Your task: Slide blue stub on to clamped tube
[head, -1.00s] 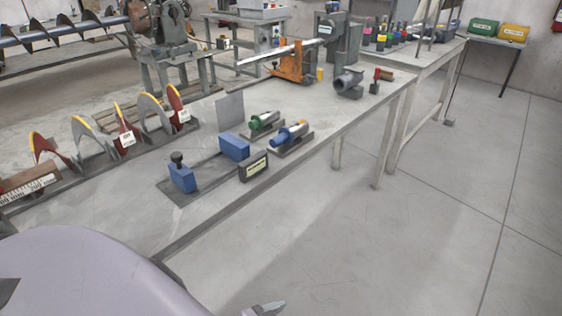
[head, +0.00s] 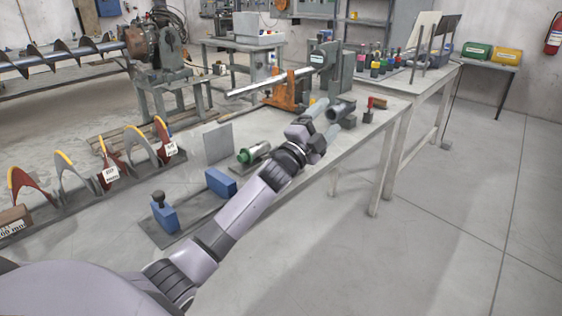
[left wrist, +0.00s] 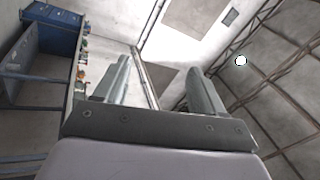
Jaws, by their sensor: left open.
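The clamped tube (head: 262,82) is a long silver tube. My left gripper (head: 325,124) is open and empty, above the bench to the right of and nearer than the clamp. In the left wrist view its two fingers (left wrist: 160,75) stand wide apart with nothing between them. The blue stub is not visible now; my left arm covers the part of the bench where it lay. A green-ended stub (head: 250,154) rests in a holder left of my arm. My right gripper is not in view.
A blue block fixture (head: 163,218) and a second blue block (head: 220,183) stand on the near bench. An upright grey plate (head: 217,142) is behind them. A grey hollow cylinder (head: 342,111) sits near my gripper. Red auger flights (head: 110,167) line the left.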

